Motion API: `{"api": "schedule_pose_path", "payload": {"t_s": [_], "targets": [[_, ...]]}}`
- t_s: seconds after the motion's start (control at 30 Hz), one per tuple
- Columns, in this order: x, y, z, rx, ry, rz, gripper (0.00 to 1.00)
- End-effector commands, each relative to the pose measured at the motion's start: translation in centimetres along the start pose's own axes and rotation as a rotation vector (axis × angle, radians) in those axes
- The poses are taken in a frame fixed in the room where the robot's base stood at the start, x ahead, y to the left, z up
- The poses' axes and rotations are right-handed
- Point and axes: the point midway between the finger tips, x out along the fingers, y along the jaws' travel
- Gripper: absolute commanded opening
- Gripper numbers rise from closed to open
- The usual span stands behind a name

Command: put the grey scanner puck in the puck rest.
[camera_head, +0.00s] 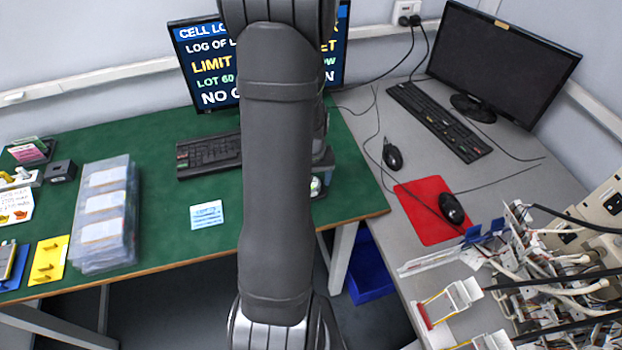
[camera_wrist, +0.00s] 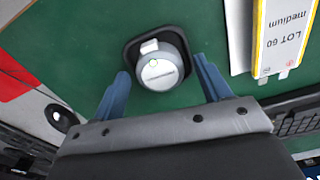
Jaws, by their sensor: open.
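The grey scanner puck (camera_wrist: 158,76) is a round, light-topped disc in the wrist view. It sits within the outline of a dark, rounded-square puck rest (camera_wrist: 131,50) on the green mat. I cannot tell how deep it is seated. My gripper (camera_wrist: 161,66) is open, with one blue finger on each side of the puck and visible gaps between. In the head view my arm hides most of this spot; only a dark edge and a pale bit of it show beside the arm.
A card marked LOT 60 medium (camera_wrist: 283,38) lies right of the puck in the wrist view. A keyboard (camera_head: 208,152), a blue-white card (camera_head: 206,215) and a clear stack (camera_head: 103,215) share the green table. A monitor (camera_head: 205,65) stands behind.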

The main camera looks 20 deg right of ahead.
Motion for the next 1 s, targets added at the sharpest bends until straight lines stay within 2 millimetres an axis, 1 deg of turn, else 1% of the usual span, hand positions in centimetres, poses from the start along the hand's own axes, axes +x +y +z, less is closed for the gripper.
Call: {"api": "schedule_pose_path", "payload": {"t_s": [0.17, 0.5, 0.6, 0.7, 0.8, 1.0], "targets": [[-1.9, 0.0, -0.1, 0.000, 0.005, 0.002, 0.70], [-8.4, 0.0, -0.1, 0.000, 0.005, 0.002, 0.70], [-10.0, 0.0, -0.1, 0.000, 0.005, 0.002, 0.70], [-11.1, 0.0, -0.1, 0.000, 0.003, 0.002, 0.70], [-11.8, 0.0, 0.0, 0.000, 0.001, 0.001, 0.70], [-12.2, 0.0, 0.0, 0.000, 0.000, 0.001, 0.70]]}}
